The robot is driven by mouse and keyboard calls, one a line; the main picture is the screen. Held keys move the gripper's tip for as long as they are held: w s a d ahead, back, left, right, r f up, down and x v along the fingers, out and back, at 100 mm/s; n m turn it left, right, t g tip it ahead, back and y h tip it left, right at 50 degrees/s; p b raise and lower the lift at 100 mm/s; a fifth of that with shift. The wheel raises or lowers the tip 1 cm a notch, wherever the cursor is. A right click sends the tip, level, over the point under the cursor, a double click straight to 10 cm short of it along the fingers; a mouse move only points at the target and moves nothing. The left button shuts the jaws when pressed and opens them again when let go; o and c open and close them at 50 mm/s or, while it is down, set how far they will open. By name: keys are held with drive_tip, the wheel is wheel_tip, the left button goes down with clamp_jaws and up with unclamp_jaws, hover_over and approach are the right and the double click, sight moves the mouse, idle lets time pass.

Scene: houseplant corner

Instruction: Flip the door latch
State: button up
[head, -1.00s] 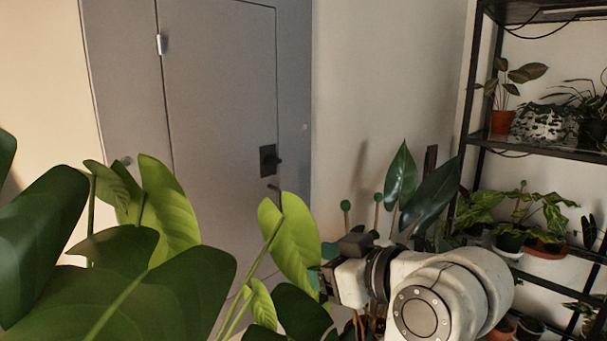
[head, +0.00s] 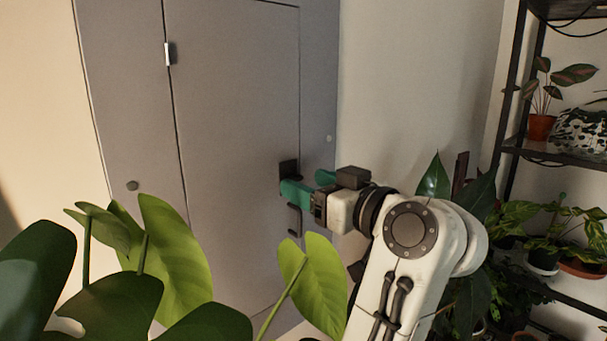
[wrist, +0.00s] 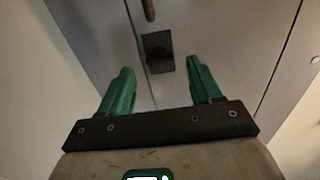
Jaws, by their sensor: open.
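The grey door (head: 235,110) fills the middle of the head view. Its dark latch plate (head: 289,168) is near the right edge of the door panel, partly hidden behind my green fingers. The latch (wrist: 158,50) shows in the wrist view as a dark block just beyond and between the fingertips. A dark handle (head: 294,220) sits below the latch on the door. My gripper (head: 305,186) is open, with its fingers pointing at the door by the latch. In the wrist view the gripper (wrist: 160,68) is empty; I cannot tell whether it touches the latch.
Large leaves (head: 165,250) fill the lower left, and a bright leaf (head: 315,275) stands just below my arm. A black shelf (head: 560,157) with potted plants is at the right. The upper door has a metal hinge (head: 169,53). The space above my gripper is clear.

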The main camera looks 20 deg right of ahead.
drive_tip(key=shift+x, duration=1.15)
drive_tip(key=shift+c, duration=0.4)
drive_tip(key=c, duration=1)
drive_tip(key=shift+o, duration=0.2)
drive_tip(key=shift+s+a+f+n+b, duration=0.15)
drive_tip(key=shift+n+b, duration=1.3)
drive_tip(key=shift+n, duration=3)
drive_tip(key=shift+w+a+f+n+b, duration=0.15)
drive_tip(key=shift+n+b, duration=1.3)
drive_tip(key=shift+n, duration=3)
drive_tip(key=shift+s, duration=0.1)
